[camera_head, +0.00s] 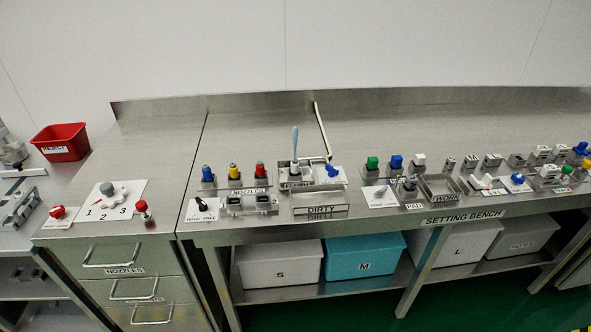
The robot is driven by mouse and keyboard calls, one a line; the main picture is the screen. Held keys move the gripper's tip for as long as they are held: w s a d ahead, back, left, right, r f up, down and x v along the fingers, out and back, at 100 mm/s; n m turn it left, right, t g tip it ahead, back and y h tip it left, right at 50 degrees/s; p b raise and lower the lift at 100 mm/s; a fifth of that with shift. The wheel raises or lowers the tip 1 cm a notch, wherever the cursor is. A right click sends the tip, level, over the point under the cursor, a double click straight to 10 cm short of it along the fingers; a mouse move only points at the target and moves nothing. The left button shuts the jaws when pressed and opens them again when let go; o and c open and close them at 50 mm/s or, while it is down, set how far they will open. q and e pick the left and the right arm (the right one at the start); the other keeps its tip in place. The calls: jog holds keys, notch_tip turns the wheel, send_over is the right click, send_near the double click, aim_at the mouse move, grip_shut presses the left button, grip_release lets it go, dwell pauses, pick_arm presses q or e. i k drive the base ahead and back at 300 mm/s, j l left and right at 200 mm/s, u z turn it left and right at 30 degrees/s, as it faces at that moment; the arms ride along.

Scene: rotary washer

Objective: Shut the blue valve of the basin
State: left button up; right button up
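A small blue valve handle (331,170) sits on the right part of a small grey metal basin unit (297,187), near the middle of the bench. A light-blue handled brush-like tool (295,142) stands upright in the left part of this unit. The valve is too small to tell whether it is open or shut. Another blue knob (518,178) shows farther right, among small fittings on the bench. Neither of my grippers shows in this view.
A tray marked DIRTY (320,209) stands in front of the basin unit. Blue, yellow and red nozzles (233,172) stand to its left. A numbered dial plate (109,200) and a red bin (61,143) are at the left. The bench's back strip (420,125) is mostly clear.

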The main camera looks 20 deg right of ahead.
aim_at(332, 172)
jog(key=k+l+u, duration=0.2)
jog(key=l, duration=0.2)
jog(key=l+u, duration=0.2)
jog(key=l, duration=0.2)
jog(key=k+l+u, duration=0.2)
jog(key=l, duration=0.2)
